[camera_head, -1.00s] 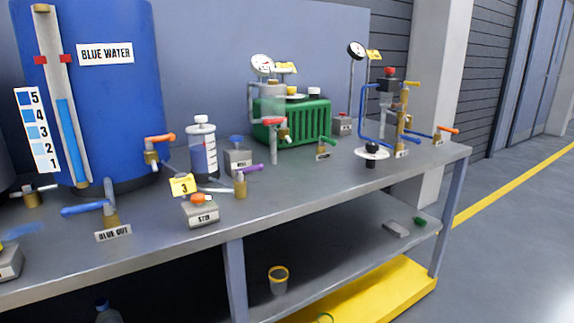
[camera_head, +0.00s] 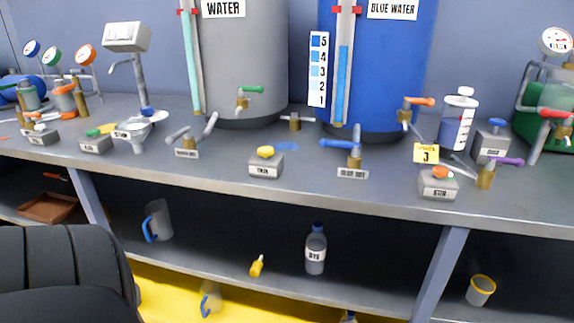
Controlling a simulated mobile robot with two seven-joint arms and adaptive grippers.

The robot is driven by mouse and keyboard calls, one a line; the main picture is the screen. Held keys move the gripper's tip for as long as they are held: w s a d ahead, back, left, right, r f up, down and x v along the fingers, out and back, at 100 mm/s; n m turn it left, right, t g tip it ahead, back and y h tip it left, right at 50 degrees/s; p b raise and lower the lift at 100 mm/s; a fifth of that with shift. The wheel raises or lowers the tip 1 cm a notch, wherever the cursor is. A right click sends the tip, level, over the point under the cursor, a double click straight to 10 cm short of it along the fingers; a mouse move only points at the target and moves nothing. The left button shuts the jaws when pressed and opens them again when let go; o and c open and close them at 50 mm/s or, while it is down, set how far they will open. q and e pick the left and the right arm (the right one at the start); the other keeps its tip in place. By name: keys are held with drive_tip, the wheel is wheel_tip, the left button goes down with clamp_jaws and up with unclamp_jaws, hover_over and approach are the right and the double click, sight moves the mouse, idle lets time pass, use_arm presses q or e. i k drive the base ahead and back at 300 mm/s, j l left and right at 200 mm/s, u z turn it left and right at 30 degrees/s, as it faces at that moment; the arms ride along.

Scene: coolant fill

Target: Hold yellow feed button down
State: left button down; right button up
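A yellow button (camera_head: 266,152) sits on top of a small grey box (camera_head: 266,166) with a white label, on the bench in front of the grey WATER tank. The label is too small to read surely. Nothing touches this button. Farther left, a smaller box (camera_head: 95,144) has a yellow and green piece behind or on it; I cannot tell which. Neither of my grippers is in view.
The blue-handled BLUE OUT valve (camera_head: 353,150) stands right of the yellow button, and a grey-handled valve (camera_head: 190,140) stands left. The orange-topped STIR box (camera_head: 438,184) is farther right. The bench's front strip (camera_head: 310,190) is clear.

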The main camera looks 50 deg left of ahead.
sight(267, 152)
drive_tip(key=u, duration=1.6)
